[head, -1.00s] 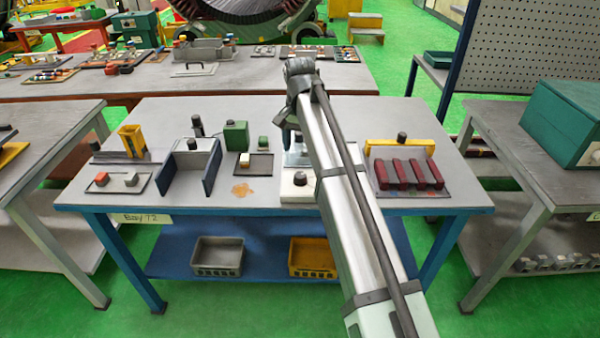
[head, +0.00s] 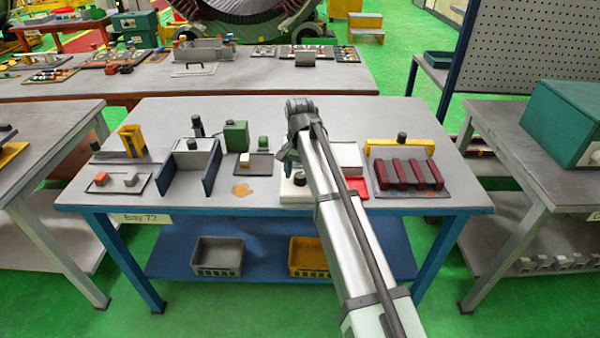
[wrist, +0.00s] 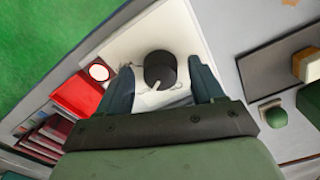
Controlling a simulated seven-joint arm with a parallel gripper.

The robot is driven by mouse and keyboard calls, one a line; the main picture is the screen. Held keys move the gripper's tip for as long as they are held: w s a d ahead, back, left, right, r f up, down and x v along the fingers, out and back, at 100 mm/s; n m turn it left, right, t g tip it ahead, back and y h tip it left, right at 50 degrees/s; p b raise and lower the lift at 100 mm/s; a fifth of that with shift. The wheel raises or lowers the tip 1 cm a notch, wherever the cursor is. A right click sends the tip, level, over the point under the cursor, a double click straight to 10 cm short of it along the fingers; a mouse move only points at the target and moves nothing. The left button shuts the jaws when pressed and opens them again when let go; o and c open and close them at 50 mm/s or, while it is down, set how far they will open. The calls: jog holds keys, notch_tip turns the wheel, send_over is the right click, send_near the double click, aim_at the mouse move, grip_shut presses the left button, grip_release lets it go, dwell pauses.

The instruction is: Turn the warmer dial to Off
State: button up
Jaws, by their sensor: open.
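The warmer is a white box (head: 291,193) near the front edge of the table, right of centre, partly behind my arm. Its round black dial (head: 299,179) stands on top. In the wrist view the dial (wrist: 160,69) shows a short pale pointer mark on its lower side, and marks on the white panel (wrist: 125,42) beside it are too small to read. My gripper (wrist: 162,80) is open and empty, with one teal finger on each side of the dial in this view. Contact is not visible. In the head view the fingers are mostly hidden by my arm.
Left are a small tray with a pale block (head: 245,160) and a green box (head: 236,136).

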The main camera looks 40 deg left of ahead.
jog(key=shift+c, duration=0.2)
jog(key=c, duration=1)
jog(key=shift+n, duration=0.3)
jog(key=n, duration=0.5)
jog(key=shift+n, duration=0.3)
jog(key=n, duration=0.5)
jog(key=shift+w+n, duration=0.1)
jog(key=shift+n, duration=0.2)
jog(key=o, duration=1)
